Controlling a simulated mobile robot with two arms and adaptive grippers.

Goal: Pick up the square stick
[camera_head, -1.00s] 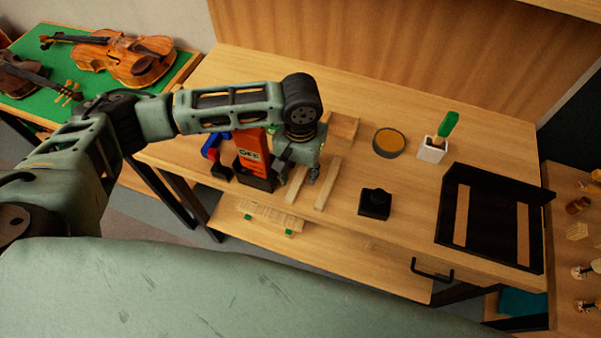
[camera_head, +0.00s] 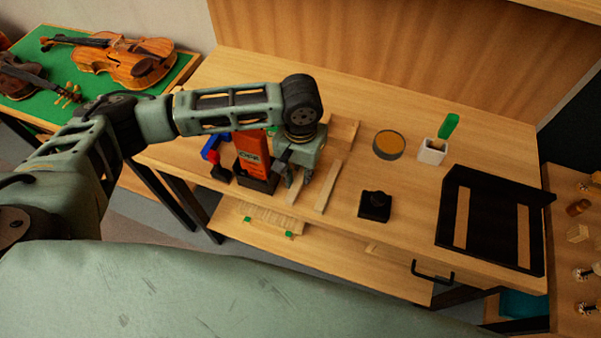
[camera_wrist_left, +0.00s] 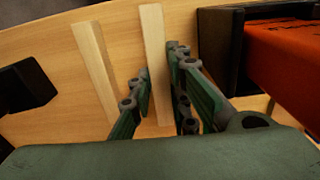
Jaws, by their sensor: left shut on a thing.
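Two pale wooden sticks lie side by side on the bench. My left gripper (camera_head: 296,182) points down over the left stick (camera_head: 293,196), with its fingers shut on it. In the left wrist view that stick (camera_wrist_left: 153,50) runs between the two fingers (camera_wrist_left: 160,100). The other stick (camera_head: 328,186) lies apart to the right in the head view; it also shows in the left wrist view (camera_wrist_left: 94,60). I cannot tell by shape which is square. The gripper hides part of the held stick in the head view.
An orange box in a black holder (camera_head: 254,160) stands close left of my left gripper. The bench front is clear.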

